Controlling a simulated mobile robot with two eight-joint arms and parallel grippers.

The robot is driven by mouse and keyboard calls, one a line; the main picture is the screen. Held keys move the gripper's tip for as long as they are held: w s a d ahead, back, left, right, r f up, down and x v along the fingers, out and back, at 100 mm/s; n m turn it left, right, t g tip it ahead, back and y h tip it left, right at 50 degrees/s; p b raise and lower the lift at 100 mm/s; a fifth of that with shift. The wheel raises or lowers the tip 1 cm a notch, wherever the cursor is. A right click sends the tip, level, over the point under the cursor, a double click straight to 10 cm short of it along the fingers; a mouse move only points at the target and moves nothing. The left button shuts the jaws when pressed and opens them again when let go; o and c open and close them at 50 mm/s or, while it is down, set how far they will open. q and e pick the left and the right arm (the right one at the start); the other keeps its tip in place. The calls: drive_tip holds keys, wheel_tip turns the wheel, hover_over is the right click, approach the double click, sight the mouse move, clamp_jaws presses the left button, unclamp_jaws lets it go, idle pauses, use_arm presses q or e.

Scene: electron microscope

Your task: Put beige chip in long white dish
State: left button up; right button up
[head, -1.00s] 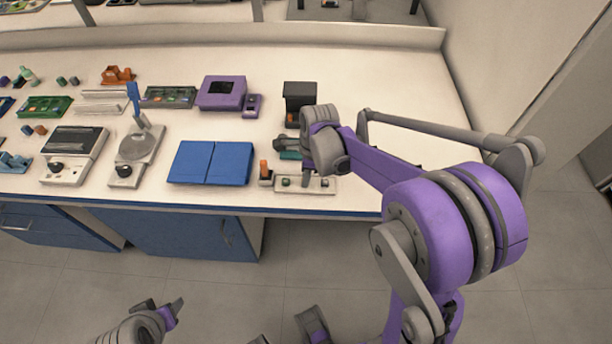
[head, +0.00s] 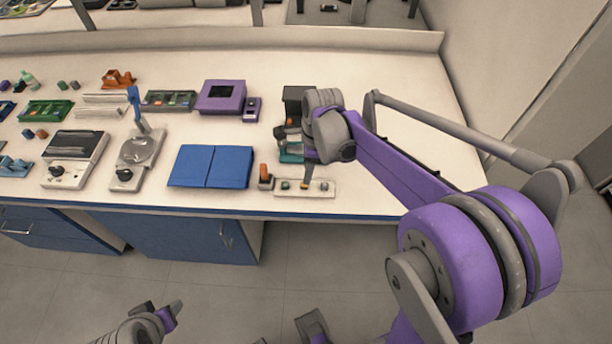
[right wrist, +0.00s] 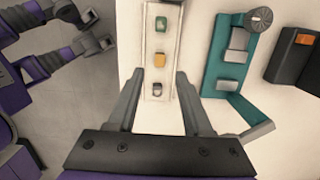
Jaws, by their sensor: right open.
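The long white dish (head: 328,193) lies near the front edge of the bench; it also shows in the right wrist view (right wrist: 172,35). Three chips sit in a row in it. The middle one is a tan-orange chip (right wrist: 159,60), which looks like the beige chip, between a green chip (right wrist: 161,24) and a dark greenish chip (right wrist: 156,88).
A teal stand (right wrist: 208,75) and a black device (right wrist: 290,55) with an orange part are beside the dish. An orange-topped block (head: 265,178) stands at its left end. A blue folder (head: 210,166) lies further left. Bare bench lies right of the arm.

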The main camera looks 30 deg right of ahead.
wheel_tip(320, 180, up, 6)
drive_tip(key=s+a+f+n+t, duration=0.2)
drive_tip(key=s+n, duration=0.6)
drive_tip(key=n, duration=0.4)
drive_tip(key=s+a+f+n+t+h, duration=0.1)
drive_tip(key=s+a+f+n+t, duration=0.1)
drive_tip(key=s+a+n, duration=0.3)
drive_tip(key=s+f+n, duration=0.1)
drive_tip(key=s+n, duration=0.2)
drive_tip(key=n, duration=0.4)
drive_tip(key=shift+s+p, duration=0.3)
drive_tip(key=r+p, duration=0.1)
drive_tip(key=r, duration=0.1)
drive_tip(key=r+p, duration=0.2)
drive_tip(key=shift+w, duration=0.4)
